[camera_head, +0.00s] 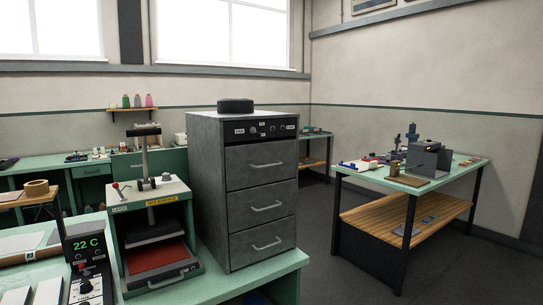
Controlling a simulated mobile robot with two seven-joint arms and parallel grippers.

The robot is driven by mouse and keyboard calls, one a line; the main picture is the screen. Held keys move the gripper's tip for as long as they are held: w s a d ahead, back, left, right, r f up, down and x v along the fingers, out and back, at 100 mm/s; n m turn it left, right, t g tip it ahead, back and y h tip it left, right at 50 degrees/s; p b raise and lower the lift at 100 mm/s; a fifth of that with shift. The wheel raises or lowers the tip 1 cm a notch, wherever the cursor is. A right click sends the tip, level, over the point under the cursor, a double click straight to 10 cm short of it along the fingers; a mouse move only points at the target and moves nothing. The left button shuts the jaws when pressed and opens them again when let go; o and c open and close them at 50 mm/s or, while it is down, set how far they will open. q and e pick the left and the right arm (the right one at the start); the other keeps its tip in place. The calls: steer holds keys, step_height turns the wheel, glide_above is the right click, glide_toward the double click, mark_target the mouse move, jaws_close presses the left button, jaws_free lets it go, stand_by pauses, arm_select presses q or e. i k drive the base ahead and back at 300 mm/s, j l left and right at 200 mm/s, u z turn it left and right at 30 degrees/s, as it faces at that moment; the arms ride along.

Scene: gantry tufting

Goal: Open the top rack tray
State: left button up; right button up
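A grey cabinet (208,190) stands on the green-topped bench in the middle of the view. It has three stacked fronts, each with a bar handle, and all look shut. The top tray front (261,156) has a pale handle (266,166); it sits below a black panel (262,129) with knobs and small labels. The middle front (262,198) and bottom front (262,236) are below it. Which thing the task calls the rack is not labelled legibly; this cabinet has the stacked trays. Neither of my grippers is in view.
A press (150,195) with a red lower plate and a hot-surface label stands close left of the cabinet. A controller (88,262) reading 22 C is at the lower left. A round dark object (235,105) sits on the cabinet. Open floor (340,270) lies to the right, before another workbench (405,183).

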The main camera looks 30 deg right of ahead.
mark_target(248, 165)
steer(key=z, duration=1.3)
